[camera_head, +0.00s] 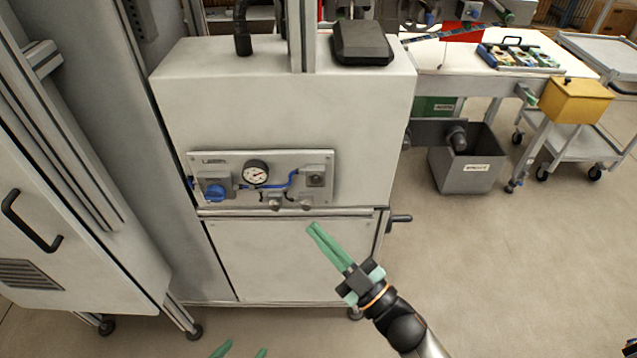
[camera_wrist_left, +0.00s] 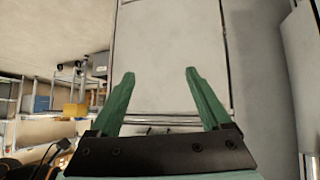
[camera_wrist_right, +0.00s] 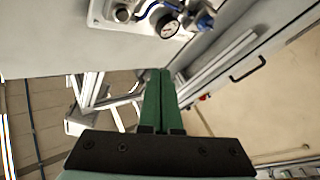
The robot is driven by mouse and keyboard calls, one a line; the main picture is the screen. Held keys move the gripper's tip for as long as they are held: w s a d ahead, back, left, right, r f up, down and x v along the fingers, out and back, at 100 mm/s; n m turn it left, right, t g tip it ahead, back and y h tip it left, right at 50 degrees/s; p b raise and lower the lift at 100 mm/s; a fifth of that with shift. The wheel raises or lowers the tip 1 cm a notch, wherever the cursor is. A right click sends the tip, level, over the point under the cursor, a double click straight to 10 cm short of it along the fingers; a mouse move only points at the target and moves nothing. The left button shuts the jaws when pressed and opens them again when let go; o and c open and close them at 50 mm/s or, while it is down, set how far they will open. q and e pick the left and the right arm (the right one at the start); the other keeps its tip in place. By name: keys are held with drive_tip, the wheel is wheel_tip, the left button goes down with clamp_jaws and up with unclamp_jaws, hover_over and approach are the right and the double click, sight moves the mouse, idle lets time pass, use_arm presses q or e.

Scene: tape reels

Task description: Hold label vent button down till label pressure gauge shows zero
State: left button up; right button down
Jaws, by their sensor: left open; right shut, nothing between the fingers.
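A grey panel (camera_head: 290,165) on the front of a white machine cabinet carries a round white pressure gauge (camera_head: 255,172). The gauge also shows in the right wrist view (camera_wrist_right: 168,28); its needle is too small to read surely. A small dark square fitting with a button (camera_head: 316,180), apparently the vent button, is at the panel's right end. My right gripper (camera_head: 313,230) is shut and empty, its tips below the panel's right part and apart from the button. My left gripper (camera_wrist_left: 156,82) is open and empty; only its fingertips show at the bottom of the head view (camera_head: 240,353).
A blue knob (camera_head: 214,191) and blue tubing are on the panel's left half. Two small fittings (camera_head: 290,205) stick out along its lower edge. A crank handle (camera_head: 400,218) juts from the cabinet's right side. Open floor lies to the right, with a grey bin (camera_head: 466,172) farther back.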

sight(315, 181)
use_arm(q)
drive_tip(key=shift+a, duration=0.1)
drive_tip(key=d+f+b, duration=0.1)
drive_tip(key=f+b, duration=0.1)
drive_tip(key=b, duration=0.1)
drive_tip(key=shift+w+d, duration=0.15)
drive_tip(key=shift+d, duration=0.2)
use_arm(e)
drive_tip(key=w, duration=0.9)
use_arm(q)
drive_tip(key=shift+w+r, duration=0.1)
use_arm(e)
drive_tip(key=shift+s, duration=0.1)
use_arm(q)
drive_tip(key=shift+a, duration=0.1)
idle(1.2)
use_arm(e)
drive_tip(key=shift+w, duration=0.45)
use_arm(q)
drive_tip(key=shift+f, duration=0.25)
use_arm(e)
drive_tip(key=shift+w, duration=0.4)
idle(2.2)
